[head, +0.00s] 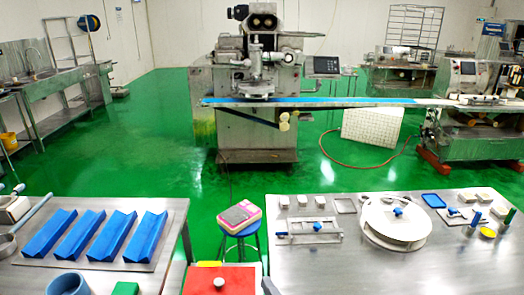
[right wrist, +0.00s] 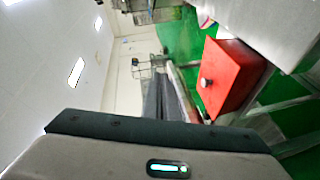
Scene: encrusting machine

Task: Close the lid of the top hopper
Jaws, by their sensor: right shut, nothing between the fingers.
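A red lid (head: 208,282) with a pale round knob shows at the bottom centre of the head view, cut off by the lower edge. In the right wrist view the red lid (right wrist: 228,72) is at the right, tilted in the picture, with its silver knob facing the camera. The hopper itself is not clearly visible. My right gripper (head: 269,286) shows only as a small dark part just right of the red lid in the head view, apart from the knob. It is shut and empty. My left gripper is not in view.
A steel table (head: 158,276) with blue trays stands at left. Another steel table (head: 325,277) at right bears a white round part and small pieces. A stool (head: 241,228) stands between them. A large machine (head: 258,130) stands farther back on open green floor.

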